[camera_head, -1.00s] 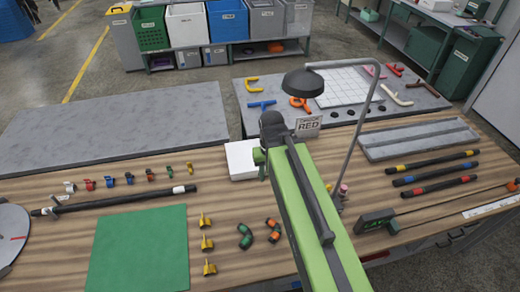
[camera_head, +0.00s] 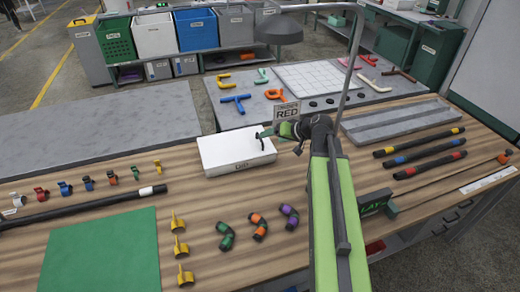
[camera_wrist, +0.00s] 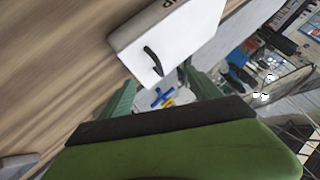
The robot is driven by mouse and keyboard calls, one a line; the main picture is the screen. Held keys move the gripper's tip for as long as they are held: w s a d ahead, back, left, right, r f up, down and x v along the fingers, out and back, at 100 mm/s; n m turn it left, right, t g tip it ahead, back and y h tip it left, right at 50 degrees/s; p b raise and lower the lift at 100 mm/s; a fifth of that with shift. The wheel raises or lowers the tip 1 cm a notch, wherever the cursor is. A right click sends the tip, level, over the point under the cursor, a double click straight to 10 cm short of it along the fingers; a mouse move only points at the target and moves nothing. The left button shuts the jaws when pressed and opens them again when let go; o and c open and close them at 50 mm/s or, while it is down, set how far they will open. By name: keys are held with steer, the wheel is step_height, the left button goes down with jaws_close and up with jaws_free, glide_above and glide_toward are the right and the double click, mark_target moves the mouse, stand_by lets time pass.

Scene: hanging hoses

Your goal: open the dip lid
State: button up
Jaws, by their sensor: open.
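The dip box (camera_head: 222,152) is a white box on the wooden bench, marked DIP on its front; its flat white lid appears shut. A small black handle (camera_wrist: 153,60) shows on the box's white face in the wrist view. My gripper (camera_head: 272,134) is at the right end of the box in the head view, its green fingers pointing left. In the wrist view, my gripper (camera_wrist: 158,82) has its two green fingers apart, just short of the handle, with nothing between them. Whether a finger touches the box, I cannot tell.
A sign reading RED (camera_head: 287,112) stands close behind my gripper. A grey lamp (camera_head: 279,30) on a bent pole overhangs the bench. Several hose pieces lie in front, near a green mat (camera_head: 100,255). A grey tray (camera_head: 395,124) lies to the right.

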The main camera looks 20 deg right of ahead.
mark_target(261, 140)
steer(key=shift+d+f, duration=0.1)
steer(key=shift+b+x, duration=0.75)
steer(key=shift+x, duration=0.2)
steer(key=b+x, duration=0.3)
steer(key=x, duration=0.2)
steer(key=shift+w+f, duration=0.1)
steer(key=shift+f, duration=0.1)
steer(key=shift+w+a+f+b, duration=0.25)
steer(key=shift+w+a+b, duration=0.15)
steer(key=shift+b, duration=0.55)
steer(key=shift+a, duration=0.35)
steer(key=c, duration=0.4)
steer(key=shift+w+f, duration=0.45)
steer(key=shift+w, duration=0.05)
jaws_close()
